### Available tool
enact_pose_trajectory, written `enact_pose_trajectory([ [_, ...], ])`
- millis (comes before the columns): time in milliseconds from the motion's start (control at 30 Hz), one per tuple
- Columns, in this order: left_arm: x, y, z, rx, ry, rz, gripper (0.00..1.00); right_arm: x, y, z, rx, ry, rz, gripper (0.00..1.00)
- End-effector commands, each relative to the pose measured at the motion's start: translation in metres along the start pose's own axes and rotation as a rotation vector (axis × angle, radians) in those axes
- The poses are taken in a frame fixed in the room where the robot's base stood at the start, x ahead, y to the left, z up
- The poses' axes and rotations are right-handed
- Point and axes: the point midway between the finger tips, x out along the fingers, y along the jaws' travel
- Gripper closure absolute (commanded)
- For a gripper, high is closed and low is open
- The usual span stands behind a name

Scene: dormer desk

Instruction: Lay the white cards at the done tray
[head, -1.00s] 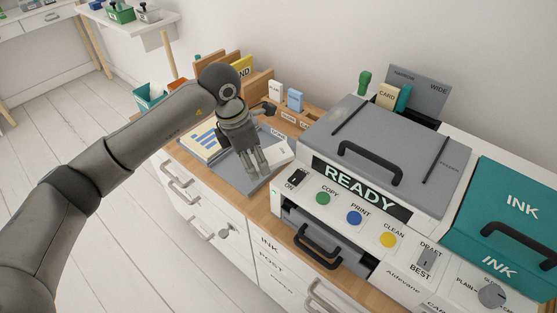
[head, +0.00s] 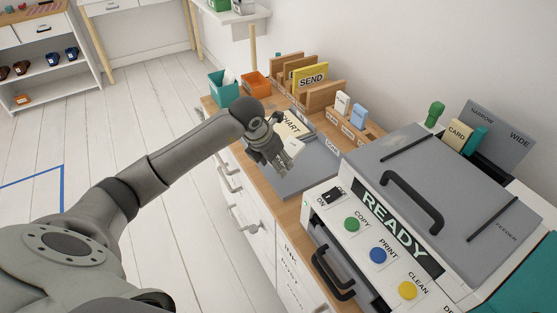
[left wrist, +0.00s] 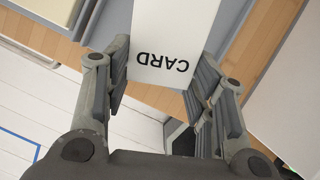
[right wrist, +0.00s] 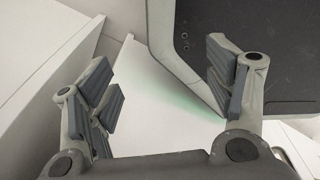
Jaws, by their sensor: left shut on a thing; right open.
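My left gripper (head: 278,160) is over the grey tray (head: 308,178) on the wooden cabinet top. In the left wrist view its fingers (left wrist: 160,92) are on either side of a white block printed CARD (left wrist: 172,45), the white cards, and it is shut on them. The white cards also show beside the gripper in the head view (head: 295,147). Whether they touch the tray is hard to tell. My right gripper (right wrist: 160,80) is open and empty in the right wrist view; it is outside the head view.
A printer with a READY display (head: 395,238) stands right of the tray. A CHART sheet (head: 290,124) lies behind the gripper. A teal bin (head: 224,90), an orange bin (head: 256,84) and a wooden rack with a SEND folder (head: 311,79) stand at the back.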

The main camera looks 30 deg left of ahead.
Motion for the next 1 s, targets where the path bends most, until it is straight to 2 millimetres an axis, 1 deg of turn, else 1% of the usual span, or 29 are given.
enact_pose_trajectory([
  [33,0.007,-0.001,-0.003,0.000,0.001,-0.001,0.72,0.006,0.000,0.001,0.000,-0.001,0.001,0.24],
  [200,0.023,-0.001,-0.009,0.000,0.002,-0.001,0.72,0.017,0.003,0.003,-0.001,-0.002,0.003,0.24],
  [500,0.047,-0.001,-0.018,0.001,0.000,-0.001,0.72,0.034,0.006,0.005,-0.001,-0.002,0.007,0.24],
  [633,0.050,-0.001,-0.020,0.001,0.000,-0.001,0.72,0.036,0.006,0.005,-0.001,-0.002,0.007,0.24],
  [900,0.050,-0.001,-0.020,0.002,0.001,-0.001,0.72,0.035,0.006,0.005,0.000,-0.002,0.007,0.24],
  [933,0.050,-0.001,-0.020,0.002,0.001,-0.001,0.45,0.035,0.006,0.005,0.000,-0.002,0.007,0.24],
  [1000,0.050,-0.001,-0.020,0.002,0.001,-0.001,0.36,0.035,0.006,0.005,0.000,-0.002,0.007,0.24],
])
